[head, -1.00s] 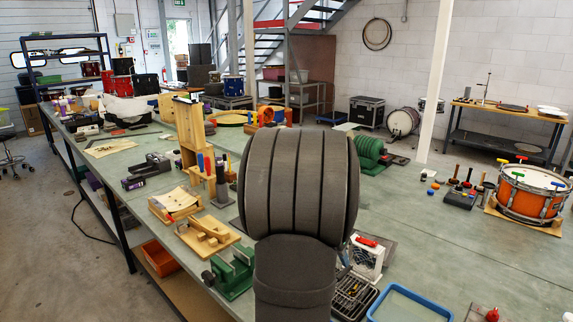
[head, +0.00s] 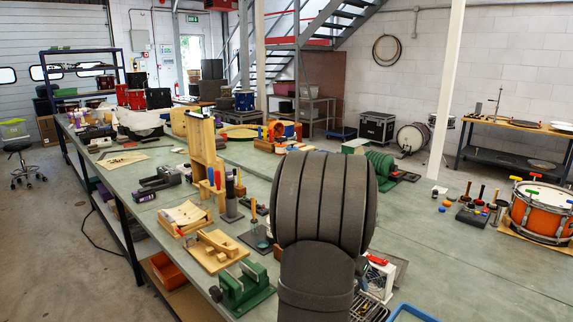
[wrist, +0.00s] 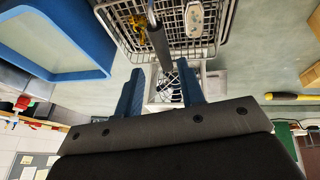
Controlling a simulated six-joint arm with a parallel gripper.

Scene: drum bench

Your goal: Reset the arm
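My gripper (wrist: 159,68) shows in the wrist view with its two blue fingers apart and nothing held between them. Beyond the gap are a dark rod (wrist: 159,42) and a white fan unit with a wire guard (wrist: 167,86); neither appears to touch the fingers. In the head view my grey ribbed arm stands over the bench, and my gripper is hidden behind it. The white fan unit with a red handle also shows there (head: 379,282), just right of my arm.
A wire basket (wrist: 199,50) and a blue-rimmed tray (wrist: 103,62) lie close to my gripper. Left of my arm stand a green vise (head: 243,287), a wooden jig (head: 217,250) and upright tools. An orange drum (head: 541,211) sits at right. The right front bench is largely clear.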

